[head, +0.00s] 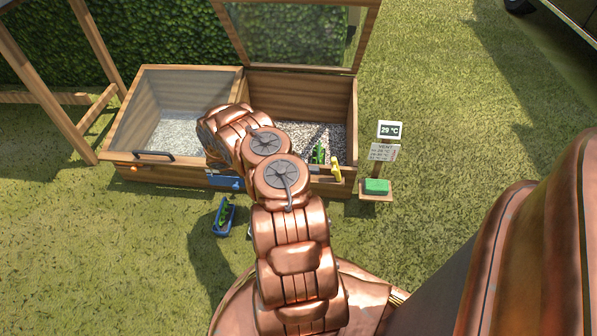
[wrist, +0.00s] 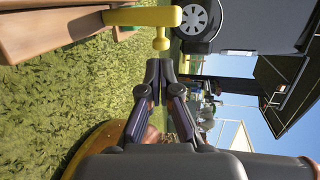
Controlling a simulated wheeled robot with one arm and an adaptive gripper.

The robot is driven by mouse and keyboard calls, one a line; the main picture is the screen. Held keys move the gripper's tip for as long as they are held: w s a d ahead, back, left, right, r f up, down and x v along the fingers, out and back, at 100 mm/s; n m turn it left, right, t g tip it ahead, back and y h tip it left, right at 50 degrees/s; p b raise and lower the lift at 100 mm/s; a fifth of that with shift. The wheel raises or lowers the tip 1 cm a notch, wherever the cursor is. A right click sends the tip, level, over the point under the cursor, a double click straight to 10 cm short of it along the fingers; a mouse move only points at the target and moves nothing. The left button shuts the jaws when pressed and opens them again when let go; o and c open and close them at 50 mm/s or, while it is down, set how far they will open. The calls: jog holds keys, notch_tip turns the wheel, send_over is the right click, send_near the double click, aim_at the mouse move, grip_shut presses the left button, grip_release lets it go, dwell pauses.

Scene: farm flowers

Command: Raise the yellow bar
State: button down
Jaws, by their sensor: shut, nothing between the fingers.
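The yellow bar (head: 336,170) is at the front right of the wooden cold frame (head: 335,189), by the right bay whose glazed lid stands open. In the wrist view the yellow bar (wrist: 140,16) runs across the top, with a rounded yellow knob at its right end. My gripper (wrist: 159,68) is shut and empty, its fingertips just below that knob with a small gap. In the head view my copper arm covers part of the frame's front, and my fingers cannot be made out.
A left bay has its glass lid (head: 185,95) down, with a black handle (head: 153,155). A blue tray (head: 224,217) lies on the grass. Open grass lies to the right.

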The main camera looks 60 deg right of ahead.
aim_at(333, 170)
jog(key=shift+b+x, duration=0.7)
jog(key=shift+x, duration=1.45)
jog(key=shift+r, duration=0.15)
jog(key=shift+s+d+r+t+p, duration=0.15)
jog(key=shift+s+r+t+p, duration=0.2)
jog(key=shift+p, duration=0.4)
jog(key=s+t+p, duration=0.1)
jog(key=s+d+t+y+p, duration=0.1)
jog(key=p, duration=0.1)
jog(key=shift+r+y, duration=0.2)
jog(key=shift+y, duration=0.1)
jog(key=shift+r+p, duration=0.2)
jog(key=shift+p, duration=0.1)
